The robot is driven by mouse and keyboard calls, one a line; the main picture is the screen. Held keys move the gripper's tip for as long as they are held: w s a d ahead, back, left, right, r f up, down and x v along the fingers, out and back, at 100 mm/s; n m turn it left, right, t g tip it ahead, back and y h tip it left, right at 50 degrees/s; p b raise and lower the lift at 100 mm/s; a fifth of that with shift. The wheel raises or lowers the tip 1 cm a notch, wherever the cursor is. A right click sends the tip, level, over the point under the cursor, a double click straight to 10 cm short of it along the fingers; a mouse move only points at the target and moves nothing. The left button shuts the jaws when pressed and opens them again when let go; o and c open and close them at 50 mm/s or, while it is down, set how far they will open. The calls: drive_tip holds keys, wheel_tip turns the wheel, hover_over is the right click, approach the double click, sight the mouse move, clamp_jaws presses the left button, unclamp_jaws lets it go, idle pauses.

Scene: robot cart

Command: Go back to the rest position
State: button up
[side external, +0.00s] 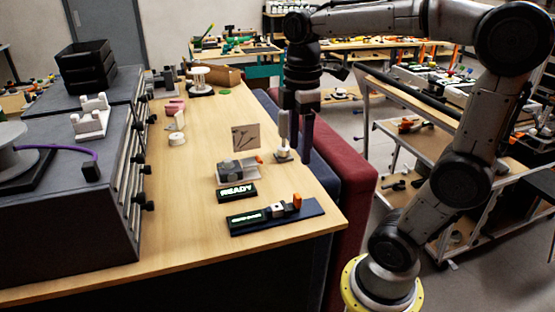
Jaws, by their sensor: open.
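My gripper (296,142) hangs from the dark wrist, pointing down over the right edge of the wooden bench (200,240). Its jaws are apart, with a dark finger on the right and a lighter upright part on the left. A small part with a pale base (284,156) sits on the bench just below and left of the gripper. I cannot tell whether the light upright belongs to this part or to a finger. I see nothing clearly held between the jaws.
A READY display (237,192), a grey fixture (238,169), a picture card (246,137) and a dark tray (277,216) with an orange-ended part stand near the gripper. A red padded edge (350,185) runs along the bench's right side.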

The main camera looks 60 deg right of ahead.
drive_tip(key=s+a+f+m+t, duration=0.4)
drive_tip(key=s+a+m+t, duration=0.1)
drive_tip(key=m, duration=0.4)
drive_tip(key=shift+s+a+f+t, duration=0.25)
drive_tip(key=shift+s+a+t, duration=0.1)
drive_tip(key=shift+s, duration=0.25)
